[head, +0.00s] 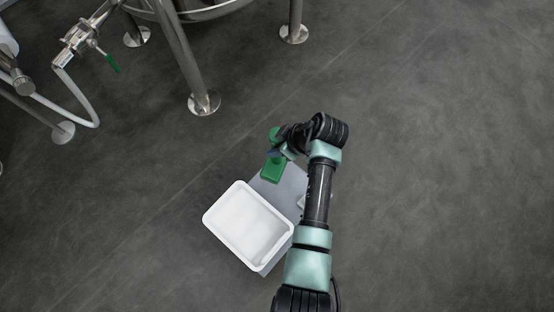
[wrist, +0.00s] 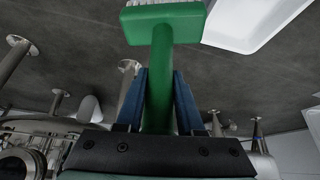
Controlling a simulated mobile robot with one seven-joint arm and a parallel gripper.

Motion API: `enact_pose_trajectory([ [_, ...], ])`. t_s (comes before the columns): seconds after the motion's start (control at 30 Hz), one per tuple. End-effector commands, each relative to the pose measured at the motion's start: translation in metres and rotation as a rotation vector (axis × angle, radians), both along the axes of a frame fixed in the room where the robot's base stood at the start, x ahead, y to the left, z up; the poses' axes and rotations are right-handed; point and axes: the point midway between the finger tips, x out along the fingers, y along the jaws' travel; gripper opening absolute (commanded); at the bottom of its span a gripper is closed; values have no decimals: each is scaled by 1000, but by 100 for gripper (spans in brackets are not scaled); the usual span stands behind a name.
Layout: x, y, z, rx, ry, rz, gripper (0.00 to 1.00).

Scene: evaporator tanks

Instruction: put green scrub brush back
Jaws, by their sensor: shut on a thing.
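The green scrub brush (head: 272,169) is held in my gripper (head: 280,150), above the far end of a grey board in the head view. In the wrist view, the blue fingers of my gripper (wrist: 160,100) are shut on the handle of the green scrub brush (wrist: 163,24). Its block and white bristles are at the top of that view. A white tray (head: 211,217) stands on the grey board just below and left of the brush in the head view. The tray looks empty. Its rim also shows in the wrist view (wrist: 250,45).
The grey board (head: 292,183) lies under the tray, partly hidden by my arm. The dark floor at right is clear.

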Motion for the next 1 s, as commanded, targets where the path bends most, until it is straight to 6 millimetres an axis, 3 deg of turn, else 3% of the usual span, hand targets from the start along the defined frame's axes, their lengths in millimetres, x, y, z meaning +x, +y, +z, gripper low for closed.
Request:
enact_pose_trajectory([
  [0.23,0,0,-48,1,0,0,0],
  [0.47,0,0,-64,1,0,1,0],
  [0.67,0,0,-90,1,-1,0,0],
  [1.0,-1,0,-92,1,0,1,0],
])
